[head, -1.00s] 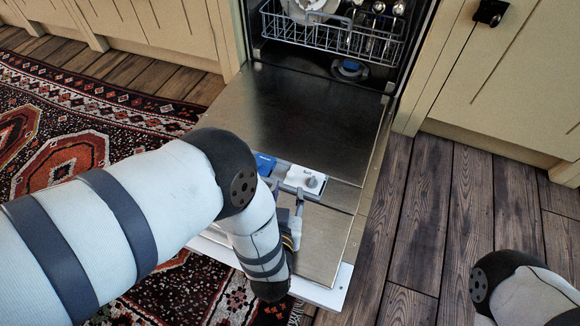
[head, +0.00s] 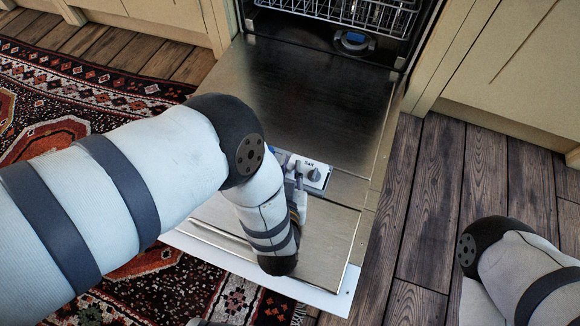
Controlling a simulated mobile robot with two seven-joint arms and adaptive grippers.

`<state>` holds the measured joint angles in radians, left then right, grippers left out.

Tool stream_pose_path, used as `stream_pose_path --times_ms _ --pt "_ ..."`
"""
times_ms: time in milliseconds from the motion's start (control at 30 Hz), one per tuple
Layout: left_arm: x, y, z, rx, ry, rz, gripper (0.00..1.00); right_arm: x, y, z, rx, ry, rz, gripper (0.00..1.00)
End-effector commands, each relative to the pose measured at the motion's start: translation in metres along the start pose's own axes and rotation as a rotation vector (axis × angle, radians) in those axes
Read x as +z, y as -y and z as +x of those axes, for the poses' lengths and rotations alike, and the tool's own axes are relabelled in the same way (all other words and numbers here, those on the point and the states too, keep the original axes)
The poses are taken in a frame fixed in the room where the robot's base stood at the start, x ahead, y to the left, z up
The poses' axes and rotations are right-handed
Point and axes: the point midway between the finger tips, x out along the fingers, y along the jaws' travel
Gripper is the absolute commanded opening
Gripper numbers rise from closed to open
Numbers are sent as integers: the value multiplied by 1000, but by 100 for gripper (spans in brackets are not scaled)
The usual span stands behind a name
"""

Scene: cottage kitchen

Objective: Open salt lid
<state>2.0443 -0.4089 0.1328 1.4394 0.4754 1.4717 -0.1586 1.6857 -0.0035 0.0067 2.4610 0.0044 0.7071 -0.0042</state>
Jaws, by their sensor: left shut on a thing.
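The white salt lid (head: 313,174), marked with small lettering, sits in the inner face of the lowered dishwasher door (head: 290,105). My left arm comes in from the left and bends down over the door. My left gripper (head: 297,179) is at the lid's left front side, shut on the salt lid. The wrist and forearm hide part of the fingers and the exact contact. I cannot tell whether the lid is raised. My right gripper is out of view; only part of my right arm shows at the lower right.
The dishwasher's lower rack (head: 345,14) is at the top, above a round blue-rimmed part (head: 355,41) on the tub floor. A patterned rug (head: 60,100) lies left of the door. Bare wooden floor (head: 440,190) is free to the right.

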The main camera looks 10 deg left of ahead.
Motion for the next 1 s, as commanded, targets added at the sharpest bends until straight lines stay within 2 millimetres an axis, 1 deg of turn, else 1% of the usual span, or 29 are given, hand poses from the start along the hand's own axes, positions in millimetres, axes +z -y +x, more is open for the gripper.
stream_pose_path --times_ms 100,167,200,233,433,567,833,867,900,933,1000 --pt "-14 0 -1 -12 83 18 0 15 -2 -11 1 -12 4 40" --pt "-16 -1 0 -15 129 30 0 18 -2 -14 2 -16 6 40" --pt "-24 -1 1 -23 179 42 0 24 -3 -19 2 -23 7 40" --pt "-27 -2 2 -26 216 51 0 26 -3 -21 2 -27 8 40" --pt "-30 -4 10 -46 417 104 0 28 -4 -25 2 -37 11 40" --pt "-30 -6 11 -47 468 114 0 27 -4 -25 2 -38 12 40" --pt "-30 -6 11 -47 471 115 0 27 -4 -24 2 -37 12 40" --pt "-30 -6 11 -47 470 115 23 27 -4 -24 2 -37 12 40" --pt "-30 -6 11 -47 470 115 32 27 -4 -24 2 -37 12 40" --pt "-30 -6 11 -47 470 115 37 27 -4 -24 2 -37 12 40" --pt "-30 -6 11 -47 471 115 37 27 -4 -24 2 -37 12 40"
